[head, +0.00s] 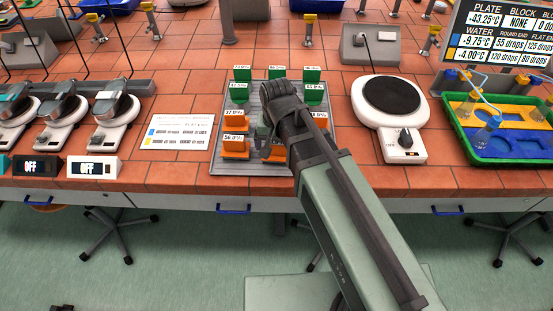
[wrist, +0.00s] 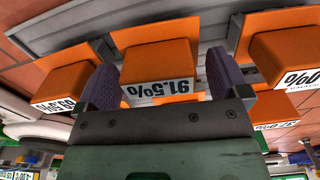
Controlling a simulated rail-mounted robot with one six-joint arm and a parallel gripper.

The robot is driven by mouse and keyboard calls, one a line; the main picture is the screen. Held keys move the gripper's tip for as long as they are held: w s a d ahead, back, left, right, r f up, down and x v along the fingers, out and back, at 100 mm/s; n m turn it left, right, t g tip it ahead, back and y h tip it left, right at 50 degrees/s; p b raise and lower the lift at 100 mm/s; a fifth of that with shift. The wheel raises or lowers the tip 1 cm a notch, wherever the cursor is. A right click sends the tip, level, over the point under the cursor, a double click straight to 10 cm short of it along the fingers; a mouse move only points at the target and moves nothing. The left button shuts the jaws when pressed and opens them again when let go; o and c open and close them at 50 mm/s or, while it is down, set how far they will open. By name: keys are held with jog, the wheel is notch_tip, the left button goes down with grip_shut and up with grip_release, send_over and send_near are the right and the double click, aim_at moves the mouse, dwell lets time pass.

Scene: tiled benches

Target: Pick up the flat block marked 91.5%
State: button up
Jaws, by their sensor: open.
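The orange block marked 91.5% (wrist: 158,62) is in the middle of the wrist view, its white label upside down there. My gripper (wrist: 162,72) is open, with one dark finger to each side of this block in the picture. Gaps show between the fingers and the block, and I cannot tell how far down the fingers reach. In the head view my gripper (head: 268,138) is over the grey tray (head: 222,163), and my arm hides part of the tray. I cannot make out the 91.5% label there.
Other orange blocks stand close on both sides, one at left (wrist: 68,80) and one at right (wrist: 285,58) in the wrist view. Green blocks (head: 243,75) fill the tray's back. A hotplate (head: 392,97) stands right of the tray, a paper sheet (head: 180,134) left.

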jog(key=shift+r, duration=0.15)
jog(key=shift+c, duration=0.4)
jog(key=c, duration=1)
